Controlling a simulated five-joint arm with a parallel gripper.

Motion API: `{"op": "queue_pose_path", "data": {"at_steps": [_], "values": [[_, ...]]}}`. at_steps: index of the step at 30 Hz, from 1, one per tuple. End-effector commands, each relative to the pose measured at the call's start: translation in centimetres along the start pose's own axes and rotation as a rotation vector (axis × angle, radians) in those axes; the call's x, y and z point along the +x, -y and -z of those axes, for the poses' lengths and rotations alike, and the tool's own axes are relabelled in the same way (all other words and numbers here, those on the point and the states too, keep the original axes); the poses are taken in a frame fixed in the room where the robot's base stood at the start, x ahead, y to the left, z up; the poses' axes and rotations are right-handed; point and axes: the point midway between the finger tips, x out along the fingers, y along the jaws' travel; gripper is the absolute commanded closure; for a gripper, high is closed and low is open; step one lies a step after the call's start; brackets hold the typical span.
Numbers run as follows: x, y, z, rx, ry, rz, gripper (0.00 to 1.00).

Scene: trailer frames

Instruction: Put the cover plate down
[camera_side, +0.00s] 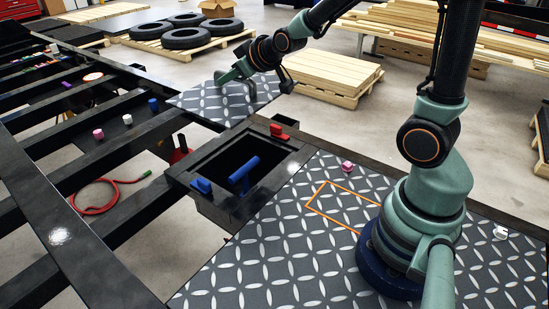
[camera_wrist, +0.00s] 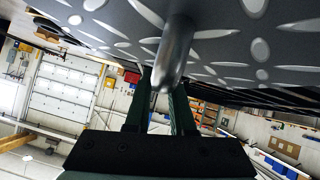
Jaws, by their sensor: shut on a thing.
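The cover plate (camera_side: 205,103) is a dark diamond-tread sheet at the upper middle of the side view, beyond the open black box (camera_side: 207,172). My gripper (camera_side: 238,82) is shut on its grey handle, above the plate's upper side. In the wrist view my gripper (camera_wrist: 162,82) has its two fingers around the rounded metal handle (camera_wrist: 177,50). The plate (camera_wrist: 115,22) fills the top of that view. The plate appears raised and apart from the box; its exact height above the frame is hard to tell. The box's opening is uncovered.
An orange outline (camera_side: 322,196) marks the tread deck beside my base. A pink cube (camera_side: 347,166) lies near it.

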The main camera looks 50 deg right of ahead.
Motion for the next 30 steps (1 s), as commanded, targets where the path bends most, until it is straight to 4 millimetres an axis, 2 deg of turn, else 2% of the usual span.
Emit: {"op": "queue_pose_path", "data": {"at_steps": [1,6,12,15,20,24,30], "values": [[-1.0,0.4,1.6,-0.008,-0.019,0.009,1.00],[-4.1,1.9,4.6,-0.034,-0.028,0.047,1.00],[-6.9,3.0,6.5,-0.053,-0.030,0.076,1.00],[-7.3,3.2,6.7,-0.056,-0.027,0.081,1.00],[-5.6,2.6,5.4,-0.045,-0.014,0.067,1.00],[-2.8,1.4,3.1,-0.024,-0.004,0.037,1.00],[0.2,-0.2,-0.3,0.003,0.002,-0.004,1.00]]}}
